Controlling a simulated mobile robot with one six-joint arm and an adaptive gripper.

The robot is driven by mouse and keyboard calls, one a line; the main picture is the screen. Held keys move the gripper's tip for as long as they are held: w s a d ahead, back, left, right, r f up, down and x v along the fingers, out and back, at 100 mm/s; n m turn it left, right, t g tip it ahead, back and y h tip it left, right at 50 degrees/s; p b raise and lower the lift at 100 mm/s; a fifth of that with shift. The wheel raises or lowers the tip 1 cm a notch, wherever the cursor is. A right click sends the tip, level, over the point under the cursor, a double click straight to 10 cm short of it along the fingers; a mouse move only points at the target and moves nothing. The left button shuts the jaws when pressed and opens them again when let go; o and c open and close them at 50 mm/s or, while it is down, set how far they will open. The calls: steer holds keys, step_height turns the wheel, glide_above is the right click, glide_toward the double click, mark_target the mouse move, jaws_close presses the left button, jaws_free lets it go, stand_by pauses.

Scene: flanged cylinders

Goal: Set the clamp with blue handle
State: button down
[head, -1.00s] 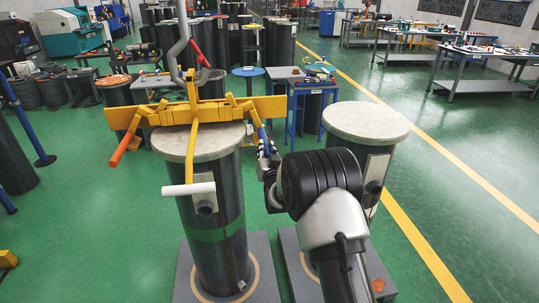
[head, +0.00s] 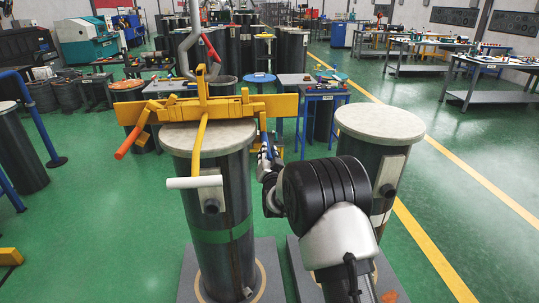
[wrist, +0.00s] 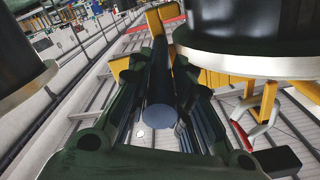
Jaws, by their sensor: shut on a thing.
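The yellow clamp (head: 235,109) lies across the pale round flange of the left cylinder (head: 215,190). Its blue handle (head: 263,124) hangs at the right side, almost upright. Its orange handle (head: 129,142) slants down at the left, and a white-ended yellow bar (head: 197,182) comes toward me. My gripper (head: 266,158) is at the lower end of the blue handle, right of the left cylinder. In the wrist view, my gripper (wrist: 160,105) is shut around the blue handle (wrist: 159,117), whose blue-grey round end faces the camera. The fingers hide most of its sides.
A second flanged cylinder (head: 379,122) stands close to the right of my arm. A grey hook (head: 187,40) hangs behind the clamp. A small blue table (head: 322,97) stands behind. Green floor is open to the right.

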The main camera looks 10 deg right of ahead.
steer(key=shift+a+f, duration=0.25)
steer(key=shift+a, duration=0.1)
steer(key=c, duration=1.6)
jaws_free()
steer(key=shift+o, duration=0.9)
steer(key=shift+s+a+f, duration=0.15)
steer(key=shift+s, duration=0.4)
steer(key=s, duration=1.1)
steer(key=shift+d+r, duration=0.35)
steer(key=shift+r, duration=0.1)
steer(key=s+d+r+n+g, duration=0.1)
steer(key=s+r+g, duration=0.2)
steer(key=s, duration=0.3)
steer(key=s+d+r+n+g, duration=0.1)
steer(key=s+r+n+g, duration=0.2)
steer(key=s, duration=0.4)
steer(key=s+d+f+g, duration=0.1)
steer(key=s+g, duration=0.2)
steer(key=s, duration=1.2)
steer(key=s+d+f+n+g, duration=0.1)
steer(key=s+g, duration=0.3)
steer(key=s, duration=1.2)
steer(key=shift+s+d+n, duration=0.25)
steer(key=shift+d+n, duration=0.05)
steer(key=shift+d, duration=0.2)
